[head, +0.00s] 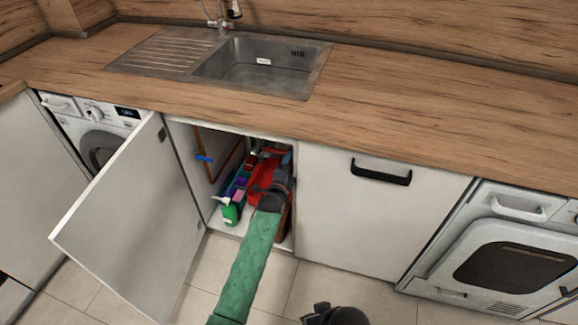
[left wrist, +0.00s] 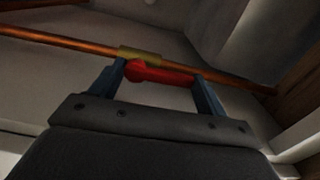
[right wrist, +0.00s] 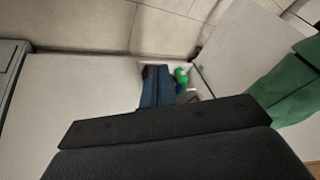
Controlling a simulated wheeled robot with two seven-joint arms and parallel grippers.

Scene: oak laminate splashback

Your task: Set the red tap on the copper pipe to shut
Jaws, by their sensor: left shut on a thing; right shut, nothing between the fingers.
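The red tap (left wrist: 165,75) shows in the left wrist view, at a brass fitting (left wrist: 140,55) on the copper pipe (left wrist: 60,40). Its handle lies nearly along the pipe. My left gripper (left wrist: 160,71) is shut on the handle, with one blue finger at each end of it. In the head view my left arm reaches into the open cupboard, and the red tap cannot be made out there. My right gripper (right wrist: 156,70) is shut and empty, outside the cupboard, with its fingers together.
The cupboard door (head: 130,225) stands open to the left. Inside are a blue tap (head: 204,158) on another visible stretch of copper pipe, a red object (head: 264,172) and a green bottle (head: 231,213). A washing machine (head: 95,125) stands left, a white appliance (head: 510,250) right.

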